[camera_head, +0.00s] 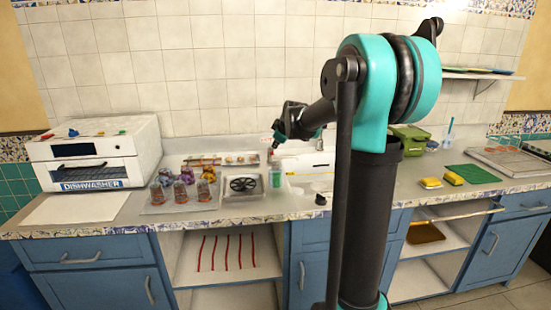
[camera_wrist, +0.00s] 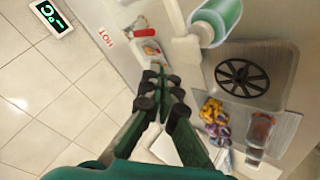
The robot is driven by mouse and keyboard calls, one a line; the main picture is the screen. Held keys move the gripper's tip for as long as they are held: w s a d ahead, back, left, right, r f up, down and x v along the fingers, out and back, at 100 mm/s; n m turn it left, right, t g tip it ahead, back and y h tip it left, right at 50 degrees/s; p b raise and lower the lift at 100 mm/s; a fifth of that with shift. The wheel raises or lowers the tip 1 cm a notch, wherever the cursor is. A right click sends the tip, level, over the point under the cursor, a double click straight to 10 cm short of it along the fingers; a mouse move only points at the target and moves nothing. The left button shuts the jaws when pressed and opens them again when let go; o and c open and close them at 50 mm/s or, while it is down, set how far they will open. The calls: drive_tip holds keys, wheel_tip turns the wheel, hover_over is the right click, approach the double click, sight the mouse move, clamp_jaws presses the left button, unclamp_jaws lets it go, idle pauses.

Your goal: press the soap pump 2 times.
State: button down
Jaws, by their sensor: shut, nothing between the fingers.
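The soap bottle (camera_head: 276,181), with green liquid in it, stands on the counter at the sink's left edge in the head view. In the wrist view its green body (camera_wrist: 219,18) shows at the top, right of my fingers. My gripper (camera_head: 274,146) is just above the bottle in the head view, with the fingers pointing down. In the wrist view my gripper (camera_wrist: 160,76) has its dark fingers together, with nothing between them. I cannot tell whether the fingertips touch the pump head, which is small and partly hidden.
Left of the bottle are a round black rack (camera_head: 243,184) and several glasses (camera_head: 180,190) on a mat. A white dishwasher box (camera_head: 95,153) stands farther left. Sponges (camera_head: 452,178) and a green cloth (camera_head: 473,174) lie on the right counter.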

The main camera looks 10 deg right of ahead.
drive_tip(key=shift+r, duration=1.6)
drive_tip(key=s+d+f+m+g, duration=0.1)
drive_tip(key=s+f+m, duration=0.2)
drive_tip(key=s+f, duration=0.5)
drive_tip(key=s+d+f+m+g+h, duration=0.1)
drive_tip(key=s+f+m, duration=0.3)
drive_tip(key=s, duration=1.5)
drive_tip(key=s+d+f+m+g+h, duration=0.1)
drive_tip(key=s+f+m, duration=0.3)
drive_tip(key=s+f, duration=0.8)
drive_tip(key=shift+s+d+f+g, duration=0.4)
drive_tip(key=shift+s+d+g, duration=0.1)
drive_tip(key=shift+s+g, duration=0.45)
